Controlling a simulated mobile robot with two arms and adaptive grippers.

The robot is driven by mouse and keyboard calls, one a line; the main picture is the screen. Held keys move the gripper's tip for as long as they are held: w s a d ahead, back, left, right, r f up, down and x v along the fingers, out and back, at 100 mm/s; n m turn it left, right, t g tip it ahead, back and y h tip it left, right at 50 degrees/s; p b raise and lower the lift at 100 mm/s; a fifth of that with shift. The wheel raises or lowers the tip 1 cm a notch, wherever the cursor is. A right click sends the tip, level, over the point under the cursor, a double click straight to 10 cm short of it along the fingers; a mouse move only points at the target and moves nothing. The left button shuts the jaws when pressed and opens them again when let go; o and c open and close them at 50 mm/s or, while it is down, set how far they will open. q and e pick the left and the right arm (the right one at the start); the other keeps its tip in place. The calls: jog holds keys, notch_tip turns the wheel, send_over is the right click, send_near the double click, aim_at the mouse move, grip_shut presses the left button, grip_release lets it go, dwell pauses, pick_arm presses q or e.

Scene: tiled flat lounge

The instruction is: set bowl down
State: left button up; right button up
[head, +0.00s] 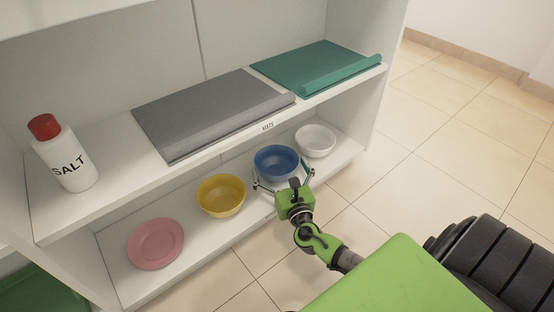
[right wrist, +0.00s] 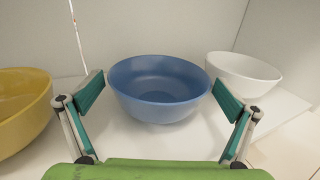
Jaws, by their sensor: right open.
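A blue bowl (head: 277,162) stands upright on the lower shelf, between a yellow bowl (head: 221,195) and a white bowl (head: 316,140). My right gripper (head: 284,179) is at the front of the blue bowl, its fingers spread wide. In the right wrist view the blue bowl (right wrist: 159,88) sits on the shelf just beyond and between the open fingertips (right wrist: 160,95), with nothing clamped. Whether a finger touches its rim I cannot tell. My left gripper is not in view.
A pink plate (head: 156,243) lies on the lower shelf (head: 186,262) at the left. The upper shelf above holds a salt bottle (head: 63,153), a grey mat (head: 210,112) and a green mat (head: 316,67). Tiled floor (head: 440,120) is clear at the right.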

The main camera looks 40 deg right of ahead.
jog(key=p+v, duration=0.2)
jog(key=v, duration=0.6)
jog(key=shift+s+r+p, duration=0.15)
jog(key=shift+r+p, duration=0.05)
jog(key=shift+p, duration=0.1)
jog(key=shift+s+a+f, duration=0.1)
jog(key=shift+s+a, duration=0.1)
jog(key=shift+s, duration=0.35)
